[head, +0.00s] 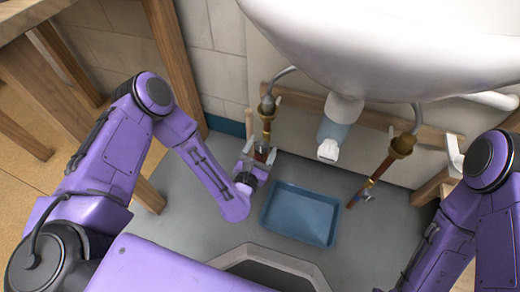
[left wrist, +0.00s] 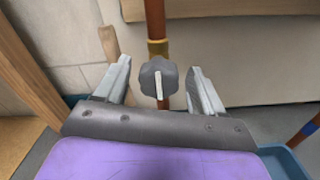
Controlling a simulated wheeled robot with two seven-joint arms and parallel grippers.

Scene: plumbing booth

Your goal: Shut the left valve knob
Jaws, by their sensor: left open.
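The left valve knob (left wrist: 158,78) is a dark grey lobed knob with a pale upright mark on its face. It sits on a copper pipe (left wrist: 155,20) below a brass-coloured collar. My left gripper (left wrist: 160,85) is open, with one finger on each side of the knob and visible gaps between. In the head view my left gripper (head: 258,158) is at the left copper pipe (head: 266,128) under the sink, and it mostly hides the knob. My right arm (head: 488,165) shows at the right edge, but its gripper is out of view.
A white sink (head: 380,45) hangs above. A blue tray (head: 301,213) lies on the grey floor, right of my left gripper. A second copper pipe with a valve (head: 367,196) stands to the right. A white drain (head: 328,150) is between the pipes. Wooden legs (head: 168,55) stand left.

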